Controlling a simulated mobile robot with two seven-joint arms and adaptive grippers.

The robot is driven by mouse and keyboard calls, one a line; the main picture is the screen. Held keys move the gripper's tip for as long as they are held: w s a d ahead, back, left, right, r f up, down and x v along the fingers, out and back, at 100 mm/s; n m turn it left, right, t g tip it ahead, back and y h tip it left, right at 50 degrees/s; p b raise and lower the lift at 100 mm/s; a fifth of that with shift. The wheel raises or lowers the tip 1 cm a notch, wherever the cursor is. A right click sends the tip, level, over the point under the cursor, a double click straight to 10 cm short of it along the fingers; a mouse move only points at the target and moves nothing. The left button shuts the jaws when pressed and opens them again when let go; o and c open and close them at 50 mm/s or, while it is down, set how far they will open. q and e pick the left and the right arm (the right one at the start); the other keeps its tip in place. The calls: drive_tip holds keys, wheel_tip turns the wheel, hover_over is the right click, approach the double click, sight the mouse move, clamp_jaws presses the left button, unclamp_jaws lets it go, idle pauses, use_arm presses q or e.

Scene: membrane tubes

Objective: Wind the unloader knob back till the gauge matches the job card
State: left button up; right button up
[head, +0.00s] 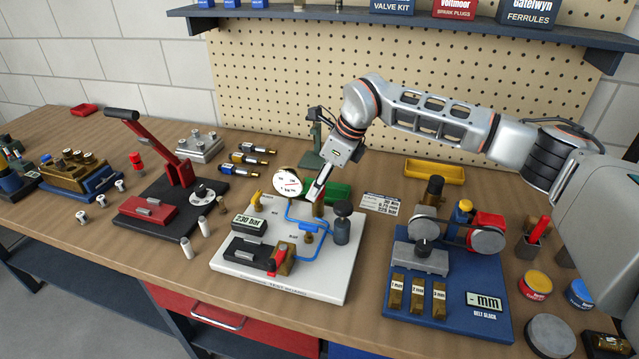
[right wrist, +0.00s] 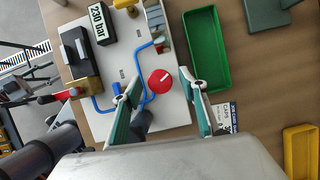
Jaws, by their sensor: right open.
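The white test board (head: 230,262) carries a round gauge (head: 288,182) with a red needle; its fine marks are too small to read. A display (head: 249,223) on the board reads 230 bar. A round red knob (right wrist: 160,81) with a white pointer mark shows in the right wrist view. My right gripper (right wrist: 160,78) is open, its fingers on either side of the knob; I cannot tell whether they touch it. In the head view the gripper (head: 317,192) hides the knob. The white job card (head: 381,203) lies behind the board. My left gripper is out of view.
A green tray (right wrist: 209,50) lies close beside the right finger. A grey cylinder (head: 342,224) stands on the board near the gripper. A blue belt rig (head: 455,325) is to the right, a red-handled press (head: 180,172) to the left. A yellow tray (head: 435,173) lies behind.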

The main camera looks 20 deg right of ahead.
drive_tip(key=v, duration=1.1)
drive_tip(key=shift+d+r, duration=0.2)
drive_tip(key=shift+r, duration=0.15)
drive_tip(key=shift+s, duration=0.1)
